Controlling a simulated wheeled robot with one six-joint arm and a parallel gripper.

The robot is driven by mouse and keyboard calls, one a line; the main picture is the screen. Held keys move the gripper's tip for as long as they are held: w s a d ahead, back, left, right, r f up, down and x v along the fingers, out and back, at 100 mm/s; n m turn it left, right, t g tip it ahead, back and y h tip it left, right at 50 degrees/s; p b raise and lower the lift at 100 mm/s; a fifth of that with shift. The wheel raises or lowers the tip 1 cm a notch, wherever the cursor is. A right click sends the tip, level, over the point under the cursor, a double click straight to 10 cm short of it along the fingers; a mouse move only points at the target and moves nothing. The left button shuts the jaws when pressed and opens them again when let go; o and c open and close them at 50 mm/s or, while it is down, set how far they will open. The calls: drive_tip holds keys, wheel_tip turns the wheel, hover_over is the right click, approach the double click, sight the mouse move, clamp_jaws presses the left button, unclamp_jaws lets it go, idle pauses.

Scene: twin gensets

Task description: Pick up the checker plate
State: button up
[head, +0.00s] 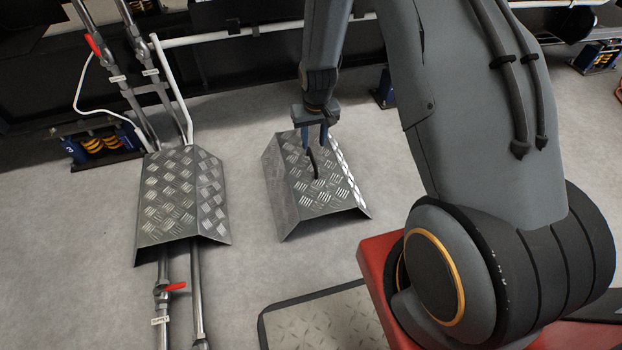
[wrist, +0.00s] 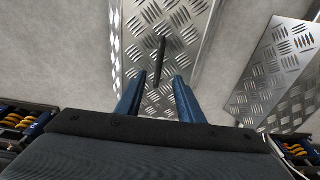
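A checker plate (head: 335,188) with folded-down sides stands on the floor in the middle of the head view. A dark upright bar handle (head: 314,165) is on its top. My gripper (head: 314,147) is over this plate, pointing down, with its two blue fingers apart. In the wrist view the handle (wrist: 160,62) shows ahead of and between the spread fingertips (wrist: 159,80), with nothing visibly gripped. I cannot tell whether a finger touches the handle. A second checker plate (head: 180,195), with no handle visible, covers two pipes on the left; it shows at the right of the wrist view (wrist: 272,72).
Pipes with red valve handles (head: 174,287) run along the left. A blue mount with orange springs (head: 100,145) stands at the back left. A dark-edged floor panel (head: 325,322) lies in front, beside a red block (head: 378,262). Grey floor (head: 250,250) around the plate is clear.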

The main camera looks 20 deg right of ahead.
sight(312, 157)
drive_tip(key=f+b, duration=0.1)
drive_tip(key=f, duration=0.2)
drive_tip(key=w+f+b, duration=0.1)
drive_tip(key=f, duration=0.1)
drive_tip(key=shift+w+f, duration=0.2)
drive_tip(key=shift+f, duration=0.2)
drive_tip(key=shift+w+d+f+b, duration=0.15)
drive_tip(key=shift+f+b, duration=0.7)
drive_tip(key=shift+f, duration=0.55)
drive_tip(key=shift+w+a+f+b, duration=0.15)
drive_tip(key=shift+f+b, duration=0.7)
drive_tip(key=shift+f, duration=0.5)
drive_tip(key=shift+d, duration=0.1)
drive_tip(key=shift+r, duration=0.1)
drive_tip(key=shift+c, duration=0.4)
clamp_jaws()
